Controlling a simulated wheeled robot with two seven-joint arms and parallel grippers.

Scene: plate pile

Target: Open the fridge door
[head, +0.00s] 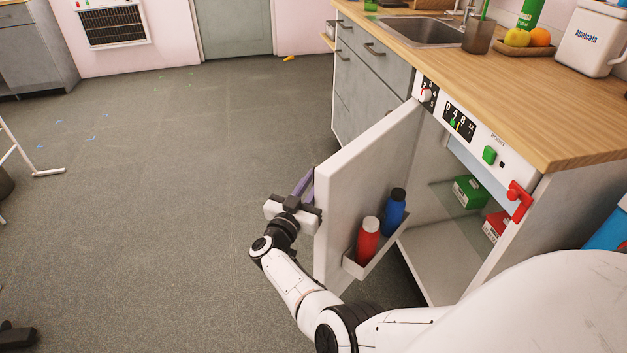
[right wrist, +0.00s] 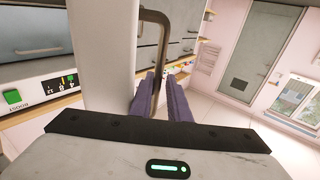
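The white fridge door (head: 345,190) stands wide open, swung out from the cabinet under the counter. The fridge interior (head: 440,235) shows a glass shelf with green and red boxes. My right gripper (head: 305,187) is at the outer side of the door, near its free edge. In the right wrist view its purple fingers (right wrist: 162,98) lie on both sides of the dark bar handle (right wrist: 162,50), with little gap left, so it looks shut on it. The handle is hidden in the head view. My left gripper is not in view.
A red bottle (head: 368,240) and a blue bottle (head: 394,212) stand in the door bin (head: 372,262). A red lever (head: 519,202) sticks out beside the control panel (head: 460,125). The floor (head: 180,210) left of the door is largely clear.

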